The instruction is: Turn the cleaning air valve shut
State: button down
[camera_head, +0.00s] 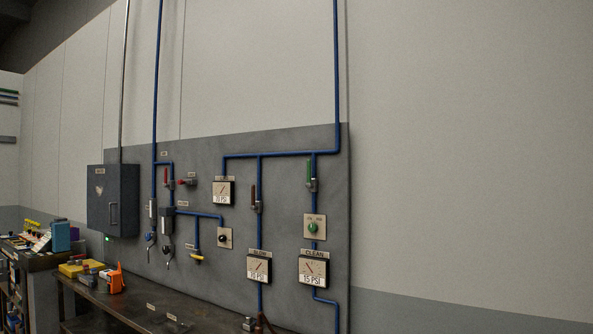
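On the grey wall panel (283,215), a valve with a green lever (309,172) sits on the right-hand blue pipe. Its lever points up, roughly along the pipe. Below it is a plate with a round green knob (312,227). Under that is a gauge (312,270) with a label that looks like "CLEAN" and a reading that looks like 15 PSI. To the left, a similar valve with a dark red lever (253,195) is on the neighbouring pipe, above another gauge (258,269). Its lever also points up. My gripper is not in view.
A dark workbench (125,309) runs along the wall, with an orange tool (116,278) and yellow items on it. A dark electrical box (113,200) and a red-handled valve (187,181) are on the left. The wall right of the panel is bare.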

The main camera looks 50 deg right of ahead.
aim_at(309, 184)
jog(key=z, duration=0.5)
jog(key=i, duration=1.35)
jog(key=u, duration=0.05)
